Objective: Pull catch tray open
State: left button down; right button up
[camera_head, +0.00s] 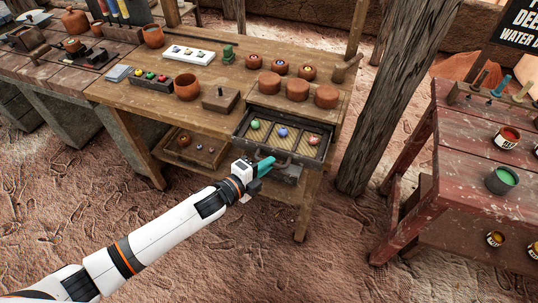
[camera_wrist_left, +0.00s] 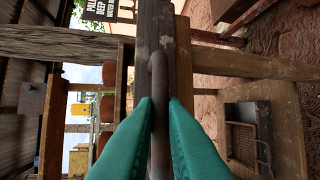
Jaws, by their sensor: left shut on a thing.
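The catch tray (camera_head: 239,136) is a dark drawer under the wooden workbench top. It stands pulled out from the bench, with a green, a blue and a pink ball in its compartments. My left gripper (camera_head: 264,166) is at the tray's front. In the left wrist view, its teal fingers (camera_wrist_left: 160,130) are closed around a dark bar-like handle (camera_wrist_left: 158,75). The fingers hide part of the handle. My right gripper is in neither view.
The workbench top (camera_head: 230,68) carries terracotta pots (camera_head: 187,87), lidded jars and small trays. A lower shelf holds a wooden tray (camera_head: 190,150). A wooden post (camera_head: 385,100) and a red table (camera_head: 480,170) stand to the right. Sandy ground in front is clear.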

pick_arm(q)
jog(key=shift+w, duration=0.15)
jog(key=c, duration=1.8)
grip_release()
jog(key=shift+o, duration=0.2)
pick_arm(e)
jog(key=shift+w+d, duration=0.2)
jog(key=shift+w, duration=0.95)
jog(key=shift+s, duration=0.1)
pick_arm(q)
jog(key=b+v, duration=0.1)
jog(key=v, duration=1.1)
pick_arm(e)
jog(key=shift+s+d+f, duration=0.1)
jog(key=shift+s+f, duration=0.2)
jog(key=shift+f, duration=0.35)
